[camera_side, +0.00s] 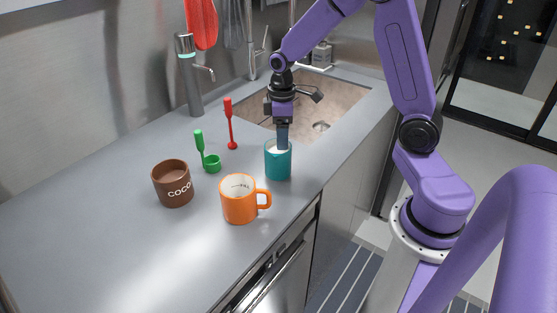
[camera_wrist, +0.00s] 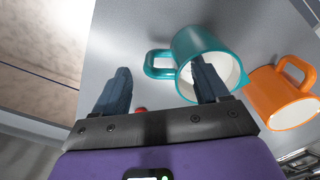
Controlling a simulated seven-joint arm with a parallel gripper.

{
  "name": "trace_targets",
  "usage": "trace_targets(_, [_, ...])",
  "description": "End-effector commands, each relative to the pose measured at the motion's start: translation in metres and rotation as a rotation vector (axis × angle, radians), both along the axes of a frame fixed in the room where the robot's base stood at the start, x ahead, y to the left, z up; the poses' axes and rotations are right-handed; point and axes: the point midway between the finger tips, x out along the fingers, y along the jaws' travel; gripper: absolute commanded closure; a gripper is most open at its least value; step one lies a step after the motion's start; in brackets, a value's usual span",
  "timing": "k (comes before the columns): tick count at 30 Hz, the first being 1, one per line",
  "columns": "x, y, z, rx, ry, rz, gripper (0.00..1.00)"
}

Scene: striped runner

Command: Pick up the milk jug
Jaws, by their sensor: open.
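The teal jug (camera_side: 278,162), which I take to be the milk jug, stands upright on the grey counter with a white inside. In the wrist view, the jug (camera_wrist: 183,84) shows its handle on the left and a small spout on the lower right. My gripper (camera_side: 282,147) points down at the jug and is open. In the wrist view, my gripper (camera_wrist: 160,64) has one finger over the jug's mouth and the other left of the handle, so the handle shows between them. Whether a finger is inside the jug or touches it, I cannot tell.
An orange mug (camera_side: 239,200) stands close in front of the jug. A brown canister (camera_side: 172,184), a green scoop (camera_side: 211,163) and a red utensil (camera_side: 231,130) are to the left. The sink (camera_side: 330,103) lies behind. The front-left counter is clear.

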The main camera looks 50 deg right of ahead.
Motion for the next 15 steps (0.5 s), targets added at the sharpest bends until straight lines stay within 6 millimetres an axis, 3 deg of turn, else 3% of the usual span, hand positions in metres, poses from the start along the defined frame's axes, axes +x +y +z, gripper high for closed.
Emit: trace_targets(15, [-0.001,0.000,-0.055,0.000,0.004,0.000,0.26])
